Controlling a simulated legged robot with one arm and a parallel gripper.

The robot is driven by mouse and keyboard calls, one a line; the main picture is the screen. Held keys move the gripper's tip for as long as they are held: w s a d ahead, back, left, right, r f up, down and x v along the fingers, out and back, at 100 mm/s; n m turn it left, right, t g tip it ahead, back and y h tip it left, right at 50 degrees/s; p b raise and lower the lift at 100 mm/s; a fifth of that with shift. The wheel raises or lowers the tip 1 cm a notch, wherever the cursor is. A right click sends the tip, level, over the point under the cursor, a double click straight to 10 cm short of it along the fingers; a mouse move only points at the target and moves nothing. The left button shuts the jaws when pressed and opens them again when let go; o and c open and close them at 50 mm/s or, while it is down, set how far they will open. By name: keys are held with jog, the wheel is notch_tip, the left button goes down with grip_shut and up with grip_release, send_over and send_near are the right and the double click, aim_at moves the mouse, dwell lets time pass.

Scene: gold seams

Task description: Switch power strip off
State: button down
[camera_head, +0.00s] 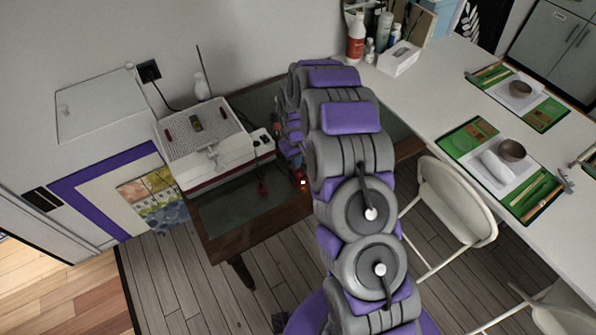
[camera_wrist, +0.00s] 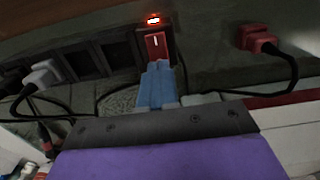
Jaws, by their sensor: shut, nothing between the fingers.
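The power strip (camera_wrist: 115,53) shows in the wrist view as a dark bar with several square sockets. At its right end is a red rocker switch (camera_wrist: 156,44) with a white mark, and beside it a lit red indicator (camera_wrist: 153,20). My gripper (camera_wrist: 159,66) has blue fingers, shut and empty, with the tips right at the switch's near edge; I cannot tell if they touch it. In the head view my arm hides most of the strip and the fingers.
A white plug (camera_wrist: 42,74) with a black cord lies left, and a red plug (camera_wrist: 258,39) right, in the wrist view. A low wooden table (camera_head: 240,218) holds a white-and-red box-shaped device (camera_head: 205,150). A white chair (camera_head: 455,205) and long white table (camera_head: 425,105) stand right.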

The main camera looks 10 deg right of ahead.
jog(key=shift+f, duration=0.85)
dwell(0.5)
jog(key=shift+r, duration=0.1)
jog(key=shift+r+p, duration=1.25)
jog(key=shift+r, duration=2.15)
